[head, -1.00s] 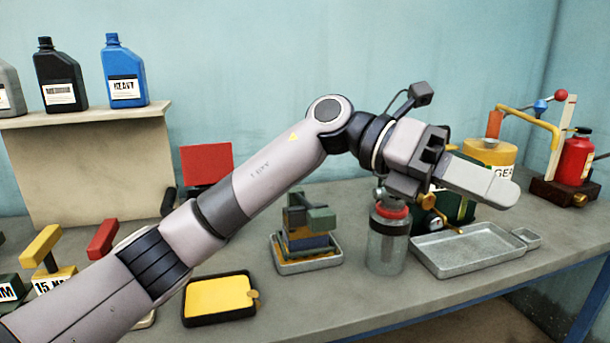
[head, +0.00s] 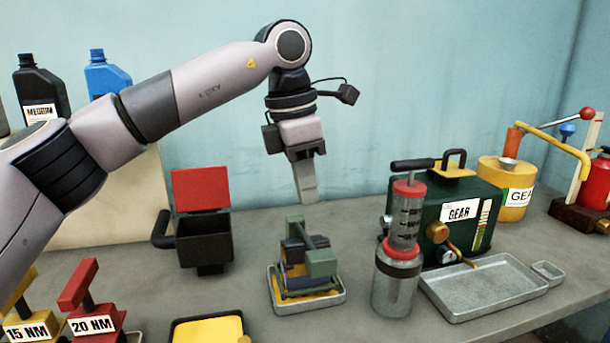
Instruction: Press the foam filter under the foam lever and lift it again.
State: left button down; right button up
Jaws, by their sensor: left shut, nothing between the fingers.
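The small press stands in a metal tray (head: 337,299) at the middle of the bench. A thin yellow layer, seemingly the foam filter (head: 312,293), shows beneath the block and is mostly hidden. My left gripper (head: 310,200) points down just above and behind the lever, shut and empty. A gap seems to show between its tips and the lever, though contact is hard to judge. My right gripper is out of view.
An empty metal tray (head: 485,288) lies further right. A red and black box (head: 203,235) stands left. A yellow-topped tray (head: 208,331) lies in front.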

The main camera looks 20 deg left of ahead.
aim_at(318, 263)
pick_arm(q)
jog(key=f, duration=0.3)
jog(key=d+f, duration=0.1)
jog(key=f, duration=0.5)
jog(key=shift+w+d+f, duration=0.15)
jog(key=shift+w+d, duration=0.1)
jog(key=shift+w, duration=0.15)
jog(key=shift+f, duration=0.1)
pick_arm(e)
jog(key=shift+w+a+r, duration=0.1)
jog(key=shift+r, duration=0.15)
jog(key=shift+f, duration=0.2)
pick_arm(q)
jog(key=f, duration=0.1)
jog(key=b, duration=0.1)
jog(key=f, duration=0.1)
jog(key=shift+s+d+f+b, duration=0.25)
jog(key=shift+s+f+b, duration=0.1)
jog(key=shift+b, duration=0.05)
jog(key=shift+s+f, duration=0.1)
jog(key=shift+f, duration=0.2)
jog(key=shift+s+d+f, duration=0.1)
jog(key=shift+s, duration=0.05)
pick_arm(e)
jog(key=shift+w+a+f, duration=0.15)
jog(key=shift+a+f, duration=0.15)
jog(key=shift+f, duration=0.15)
